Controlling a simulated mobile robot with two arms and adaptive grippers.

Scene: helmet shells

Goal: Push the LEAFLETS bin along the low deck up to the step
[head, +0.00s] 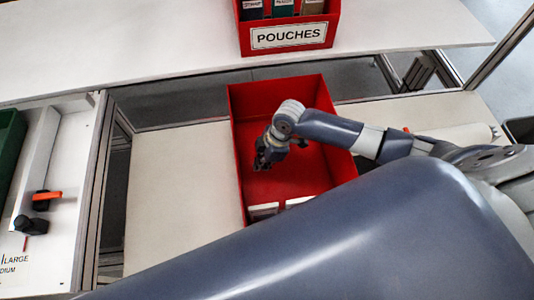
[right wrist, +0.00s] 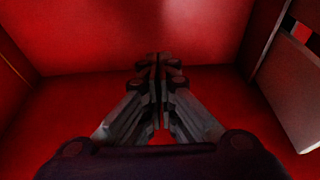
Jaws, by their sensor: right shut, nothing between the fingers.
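A red open bin (head: 240,130) sits on the pale low deck (head: 172,190). No label shows on its visible sides, so I cannot read LEAFLETS on it. Some white-edged contents (head: 264,211) lie at its near end, partly covered by my own arm. My right gripper (head: 263,163) is inside the bin, shut and empty, pointing down. In the right wrist view its closed fingers (right wrist: 158,70) face a red inner wall (right wrist: 130,35), and I cannot tell whether they touch it. I cannot make out the step clearly. My left gripper is out of view.
A red POUCHES bin (head: 290,35) stands on the higher white shelf (head: 130,55) behind. A white side table (head: 60,200) with an orange-and-black clamp-like item (head: 46,198) and a green bin (head: 8,150) is at left. Bare deck lies left of the red bin.

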